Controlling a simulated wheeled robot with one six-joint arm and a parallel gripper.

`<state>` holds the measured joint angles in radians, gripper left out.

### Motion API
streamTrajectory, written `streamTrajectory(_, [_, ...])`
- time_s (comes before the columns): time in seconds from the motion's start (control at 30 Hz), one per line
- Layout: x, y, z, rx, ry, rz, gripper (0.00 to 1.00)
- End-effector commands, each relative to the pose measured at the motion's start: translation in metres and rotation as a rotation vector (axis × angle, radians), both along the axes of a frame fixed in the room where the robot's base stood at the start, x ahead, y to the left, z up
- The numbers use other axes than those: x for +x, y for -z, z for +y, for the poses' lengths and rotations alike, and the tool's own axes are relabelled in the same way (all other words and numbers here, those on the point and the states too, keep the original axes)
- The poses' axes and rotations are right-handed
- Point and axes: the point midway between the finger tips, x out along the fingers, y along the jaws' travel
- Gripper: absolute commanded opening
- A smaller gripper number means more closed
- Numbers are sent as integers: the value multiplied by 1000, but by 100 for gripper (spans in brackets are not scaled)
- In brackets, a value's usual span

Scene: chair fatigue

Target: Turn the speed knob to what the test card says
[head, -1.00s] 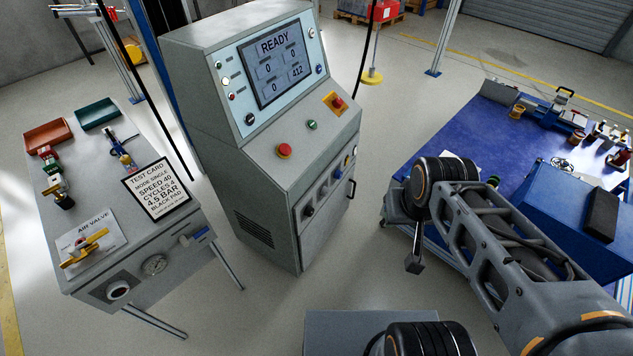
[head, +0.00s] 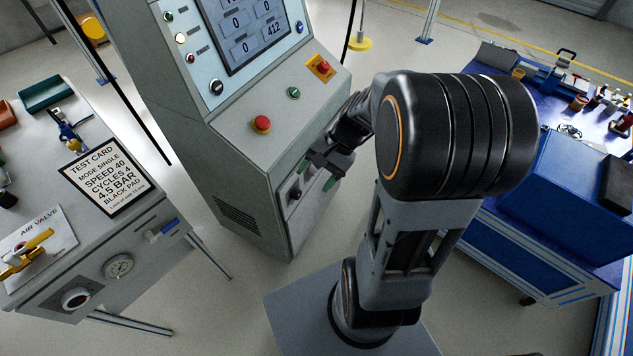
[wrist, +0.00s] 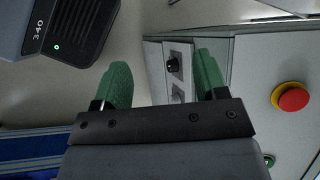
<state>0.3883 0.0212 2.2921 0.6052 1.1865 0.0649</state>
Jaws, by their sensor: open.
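The test card (head: 105,177) lies on the grey bench at left and reads mode single, speed 40, cycles 4, 4.5 bar, black pad. The grey console has a front panel with a dark knob (head: 295,194); other controls there are partly hidden by my arm. My gripper (head: 318,174) is in front of this panel, its green-padded fingers apart. In the wrist view, a black knob (wrist: 173,65) shows between the open fingers (wrist: 163,72), beyond them and nearer the right one. A second control (wrist: 178,95) sits beside it. I cannot read which knob is speed.
A red stop button (head: 261,124) and a green button (head: 293,92) are on the console's sloping top, under the screen (head: 243,30). A blue bench (head: 590,200) stands at right. The air valve (head: 25,250) is on the left bench.

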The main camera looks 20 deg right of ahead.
Motion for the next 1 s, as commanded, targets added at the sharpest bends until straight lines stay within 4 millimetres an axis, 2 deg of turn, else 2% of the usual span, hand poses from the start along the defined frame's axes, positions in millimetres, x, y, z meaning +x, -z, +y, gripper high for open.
streamTrajectory(0.03, [11,43,-12,118,122,70,66])
streamTrajectory(0.1, [27,74,-26,282,277,135,66])
streamTrajectory(0.17, [40,99,-42,417,407,177,66])
streamTrajectory(0.3, [62,152,-87,697,675,223,66])
streamTrajectory(0.5, [72,210,-146,980,945,217,66])
streamTrajectory(0.6, [72,228,-165,1063,1024,203,66])
streamTrajectory(0.73, [73,240,-176,1120,1077,191,66])
streamTrajectory(0.87, [82,242,-171,1136,1091,187,66])
streamTrajectory(1.0, [101,242,-154,1135,1089,189,66])
